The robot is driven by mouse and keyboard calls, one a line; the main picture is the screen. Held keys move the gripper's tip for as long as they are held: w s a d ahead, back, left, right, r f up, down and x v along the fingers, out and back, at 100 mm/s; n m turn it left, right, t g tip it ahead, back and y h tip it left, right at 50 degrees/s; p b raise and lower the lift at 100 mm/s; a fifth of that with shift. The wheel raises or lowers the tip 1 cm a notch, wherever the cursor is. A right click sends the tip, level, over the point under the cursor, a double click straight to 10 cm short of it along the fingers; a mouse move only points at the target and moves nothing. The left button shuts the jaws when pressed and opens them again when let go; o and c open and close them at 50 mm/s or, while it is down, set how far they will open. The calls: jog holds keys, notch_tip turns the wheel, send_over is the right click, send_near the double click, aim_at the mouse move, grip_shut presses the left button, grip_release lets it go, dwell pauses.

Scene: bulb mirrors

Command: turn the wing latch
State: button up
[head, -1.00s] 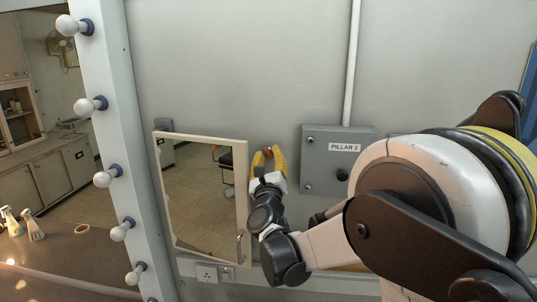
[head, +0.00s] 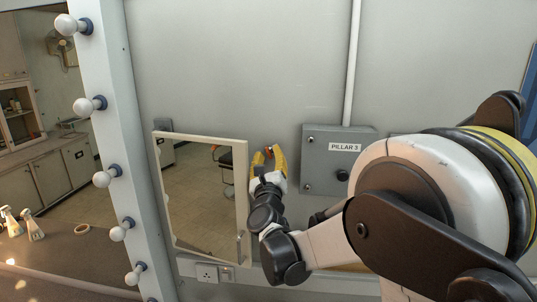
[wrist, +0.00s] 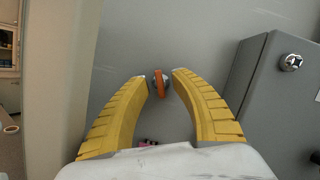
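The wing latch is a small orange wing on a round metal base, fixed to the grey wall. It shows in the wrist view (wrist: 161,84) and as a small orange-red spot in the head view (head: 269,154). My gripper (wrist: 159,75) has two yellow ribbed fingers, spread apart with the latch between their tips. A gap shows on each side of the wing, the right one slightly clearer, and I see no firm contact. In the head view my gripper (head: 266,151) reaches up at the wall, right of the framed mirror.
A cream-framed mirror (head: 244,190) stands just left of my gripper. A grey box labelled "PILLAR 3" (head: 318,168) sits close on the right. A conduit (head: 352,60) rises above it. A socket (head: 207,273) is below, and bulbs (head: 102,179) line the left post.

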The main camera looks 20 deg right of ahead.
jog(key=s+a, duration=0.2)
jog(key=s, duration=0.3)
jog(key=shift+s+a+b, duration=0.15)
jog(key=shift+s+b, duration=0.2)
jog(key=shift+b, duration=0.1)
